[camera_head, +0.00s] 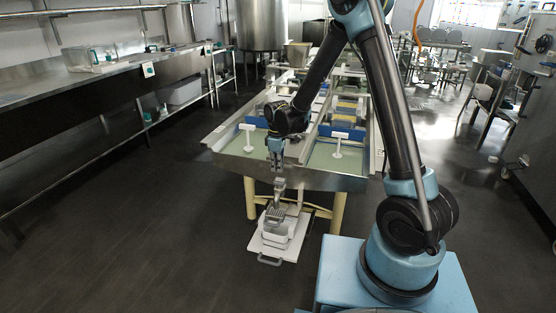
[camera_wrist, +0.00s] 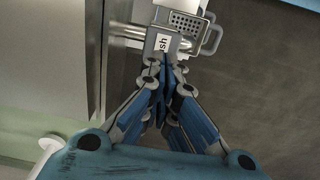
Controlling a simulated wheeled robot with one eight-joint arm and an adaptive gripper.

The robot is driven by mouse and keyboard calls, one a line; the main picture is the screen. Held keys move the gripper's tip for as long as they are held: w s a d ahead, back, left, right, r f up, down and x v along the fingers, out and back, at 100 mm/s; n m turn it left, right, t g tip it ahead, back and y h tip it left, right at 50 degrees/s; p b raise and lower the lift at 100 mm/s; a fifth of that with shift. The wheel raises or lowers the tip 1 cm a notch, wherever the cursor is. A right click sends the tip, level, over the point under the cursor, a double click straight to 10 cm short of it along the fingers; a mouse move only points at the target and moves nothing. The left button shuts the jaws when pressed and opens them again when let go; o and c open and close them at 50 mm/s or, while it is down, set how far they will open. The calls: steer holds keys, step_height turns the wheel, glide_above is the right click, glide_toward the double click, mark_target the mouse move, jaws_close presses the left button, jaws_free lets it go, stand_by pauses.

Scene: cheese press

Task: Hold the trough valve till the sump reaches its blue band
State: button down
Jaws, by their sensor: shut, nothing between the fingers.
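The steel trough (camera_head: 330,180) holds greenish liquid and stands on cream legs. At its front edge is the grey valve (camera_head: 279,193); its plate (camera_wrist: 154,46), with a white label reading "sh", shows in the wrist view. My gripper (camera_head: 278,177) is shut and empty, pointing down at the valve. Its fingertips (camera_wrist: 166,62) overlap the plate's near edge in the wrist view; I cannot tell whether they touch. Below the valve is the white sump tub (camera_head: 276,236), with a perforated grey strainer (camera_wrist: 186,22) over it. The blue band and the liquid level in the sump cannot be made out.
The sump stands on a white board (camera_head: 286,252) with a grey handle (camera_head: 269,262), low before the trough. White T-shaped pieces (camera_head: 337,142) stand in the trough. A steel counter (camera_head: 100,82) runs along the left wall. The dark floor between is clear.

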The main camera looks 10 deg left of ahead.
mark_target(277, 179)
steer(key=shift+f, duration=2.05)
steer(key=shift+f, duration=0.1)
steer(key=shift+f, duration=0.9)
stand_by(5.0)
